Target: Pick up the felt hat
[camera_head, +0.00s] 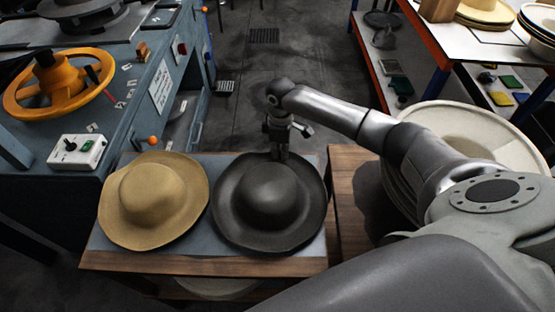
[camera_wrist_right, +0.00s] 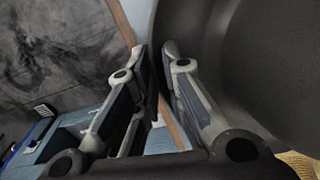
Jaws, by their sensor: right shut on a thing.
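The dark grey felt hat (camera_head: 268,195) is crown up over the right half of a low wooden table. My right gripper (camera_head: 279,152) comes down at the hat's far brim and is shut on it. In the right wrist view the two fingers (camera_wrist_right: 155,50) stand at the edge of the dark hat (camera_wrist_right: 245,65), which fills the right side. Whether the hat touches the table or is slightly raised cannot be told. My left gripper is not in view.
A tan hat (camera_head: 150,200) sits close on the left, on the same table's blue-grey mat (camera_head: 310,240). A blue machine bench with an orange handwheel (camera_head: 58,85) is at the left. A large pale round bin (camera_head: 480,130) stands at the right. Open floor (camera_head: 265,80) lies beyond.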

